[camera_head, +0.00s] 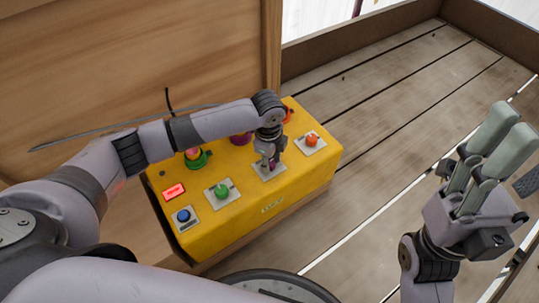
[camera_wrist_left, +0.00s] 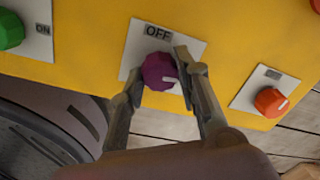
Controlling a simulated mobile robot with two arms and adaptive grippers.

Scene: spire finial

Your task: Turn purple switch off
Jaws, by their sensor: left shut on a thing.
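The purple switch (camera_wrist_left: 158,72) is a ribbed round knob on a white plate (camera_wrist_left: 133,55) with the label OFF (camera_wrist_left: 158,32) above it. A pale mark shows on the knob's lower right side. My left gripper (camera_head: 268,158) is over the plate, and in the left wrist view its two fingers stand on either side of the knob, shut on it. In the head view the gripper hides much of the knob. My right gripper (camera_head: 497,150) is away to the right, over the planks, its fingers pointing up with nothing visible between them.
The yellow control box (camera_head: 235,224) also bears a green knob (camera_head: 221,191), an orange knob (camera_head: 311,140), a blue button (camera_head: 183,215), a lit red display (camera_head: 174,191) and a green-based button (camera_head: 197,161). A wooden wall (camera_head: 130,60) stands behind it. Bare planks lie right.

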